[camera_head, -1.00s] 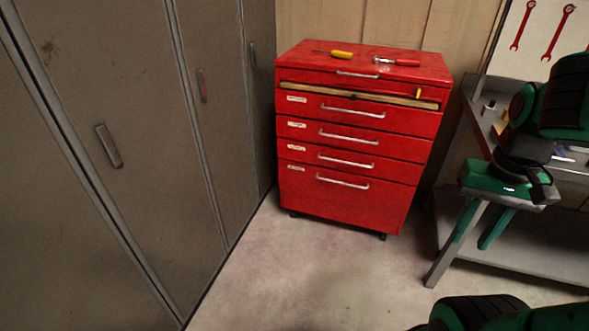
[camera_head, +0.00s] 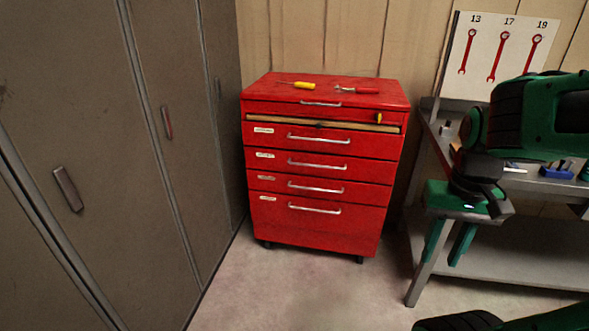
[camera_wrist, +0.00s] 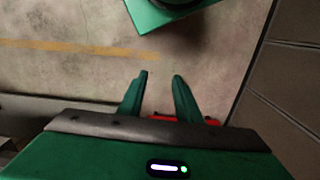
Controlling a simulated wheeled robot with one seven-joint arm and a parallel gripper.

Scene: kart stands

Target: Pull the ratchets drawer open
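The red tool chest (camera_head: 318,226) stands against the back wall in the head view. Its stacked drawers with silver handles all look shut. Their white labels are too small to read, so I cannot tell which is the ratchets drawer. My gripper (camera_head: 444,258) points down at the right of the chest, apart from it and in front of the workbench. In the wrist view my gripper (camera_wrist: 161,77) has its two fingers apart with nothing held between them, above the floor. A bit of red shows behind the finger bases.
Grey lockers (camera_head: 85,130) line the left side. A workbench (camera_head: 500,262) stands at the right, under a white wrench board (camera_head: 500,50). A yellow-handled screwdriver (camera_head: 305,86) and a red-handled ratchet (camera_head: 358,91) lie on the chest top. The floor (camera_head: 290,285) before the chest is clear.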

